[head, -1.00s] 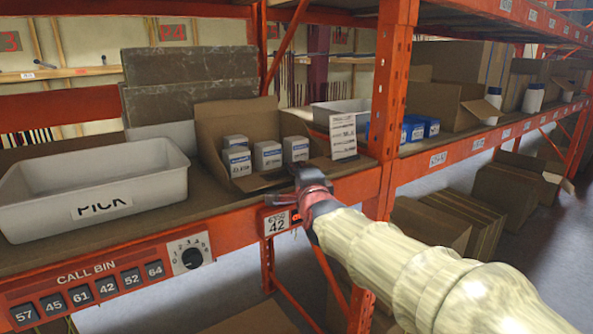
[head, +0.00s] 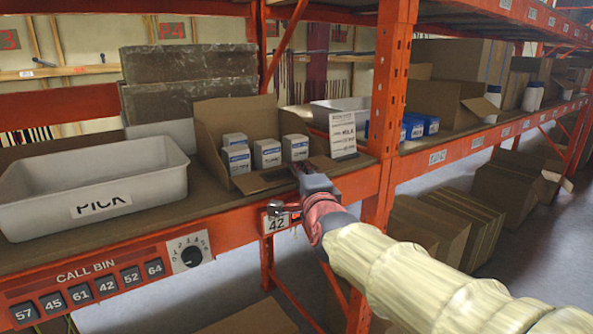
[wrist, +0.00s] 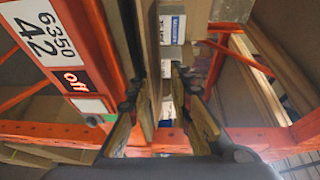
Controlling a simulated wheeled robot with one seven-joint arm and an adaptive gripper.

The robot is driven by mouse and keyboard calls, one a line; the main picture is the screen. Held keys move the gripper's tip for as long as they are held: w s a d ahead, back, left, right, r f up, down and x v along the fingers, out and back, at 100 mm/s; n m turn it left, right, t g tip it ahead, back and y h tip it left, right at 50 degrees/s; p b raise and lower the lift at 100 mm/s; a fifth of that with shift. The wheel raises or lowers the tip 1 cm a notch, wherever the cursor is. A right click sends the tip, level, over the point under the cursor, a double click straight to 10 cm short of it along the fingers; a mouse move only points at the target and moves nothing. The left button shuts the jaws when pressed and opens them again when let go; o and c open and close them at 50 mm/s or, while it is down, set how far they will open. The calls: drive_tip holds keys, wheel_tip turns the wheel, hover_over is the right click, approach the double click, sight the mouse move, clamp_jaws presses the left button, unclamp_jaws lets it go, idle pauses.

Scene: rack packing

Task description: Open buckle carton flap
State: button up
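The buckle carton (head: 203,130) is an open brown cardboard box on the shelf, with several small white and blue boxes (head: 267,153) inside. Its front flap (head: 262,180) lies low along the carton's front, near the shelf edge. My gripper (head: 297,172) is at the right end of this flap, and its fingertips are hard to make out in the head view. In the wrist view my gripper (wrist: 156,86) has its two fingers apart, with a cardboard edge (wrist: 148,75) between them. I cannot tell whether either finger touches it.
A white PICK bin (head: 90,180) stands left of the carton. A printed white panel (head: 342,133) is at the carton's right side. An orange upright (head: 390,90) rises to the right. The shelf's front beam carries a 42 label (head: 276,223), close beneath my gripper.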

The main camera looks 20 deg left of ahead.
drive_tip(key=v, duration=0.7)
drive_tip(key=shift+c, duration=0.2)
